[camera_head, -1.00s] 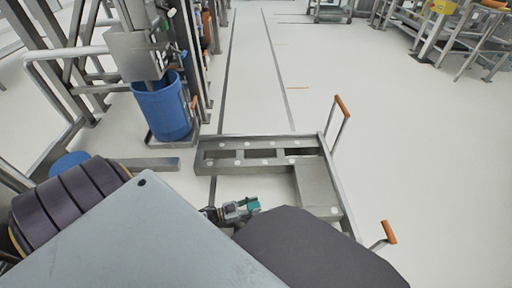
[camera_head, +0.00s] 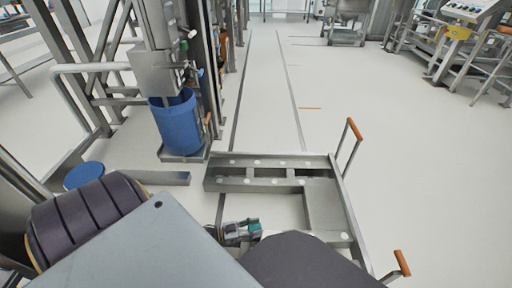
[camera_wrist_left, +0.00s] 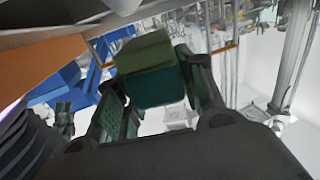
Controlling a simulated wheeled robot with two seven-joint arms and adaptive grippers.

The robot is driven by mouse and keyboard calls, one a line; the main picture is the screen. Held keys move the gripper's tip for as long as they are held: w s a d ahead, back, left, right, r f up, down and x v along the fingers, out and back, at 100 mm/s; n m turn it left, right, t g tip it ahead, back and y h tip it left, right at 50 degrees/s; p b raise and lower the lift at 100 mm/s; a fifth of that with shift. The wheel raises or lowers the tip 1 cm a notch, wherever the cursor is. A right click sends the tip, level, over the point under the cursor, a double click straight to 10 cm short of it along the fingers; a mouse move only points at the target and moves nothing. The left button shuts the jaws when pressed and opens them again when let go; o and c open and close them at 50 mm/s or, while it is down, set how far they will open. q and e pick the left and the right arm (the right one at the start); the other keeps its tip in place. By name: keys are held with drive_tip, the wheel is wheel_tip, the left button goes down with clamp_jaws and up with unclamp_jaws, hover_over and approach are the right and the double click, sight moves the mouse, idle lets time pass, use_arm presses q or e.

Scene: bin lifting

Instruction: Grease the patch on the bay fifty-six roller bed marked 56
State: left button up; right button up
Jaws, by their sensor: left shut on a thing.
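My left gripper (camera_head: 240,232) shows at the lower middle of the head view, shut on a small green block (camera_head: 254,229). In the left wrist view the green block (camera_wrist_left: 152,67) sits between the two dark fingers of the left gripper (camera_wrist_left: 158,85), with a lighter olive top and a teal lower part. A low grey metal frame with recessed slots and pale round spots (camera_head: 270,162) lies on the floor just beyond the gripper. I cannot make out a 56 mark or a grease patch. The gripper appears apart from the frame. My right gripper is not in view.
Orange-tipped handles (camera_head: 354,129) (camera_head: 402,263) rise at the frame's right side. A blue bin (camera_head: 178,125) stands in a metal rig at left, near a round blue lid (camera_head: 84,175). A control panel (camera_head: 473,12) stands at upper right. Floor right of the frame is clear.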

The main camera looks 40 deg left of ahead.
use_arm(q)
drive_tip(key=shift+w+d+r+p, duration=0.1)
drive_tip(key=shift+w+r+p, duration=0.1)
drive_tip(key=shift+r+p, duration=2.2)
drive_tip(key=shift+r, duration=0.55)
drive_tip(key=shift+w+r, duration=0.1)
drive_tip(key=shift+r+p, duration=1.4)
drive_tip(key=shift+r, duration=0.05)
drive_tip(key=shift+d, duration=0.1)
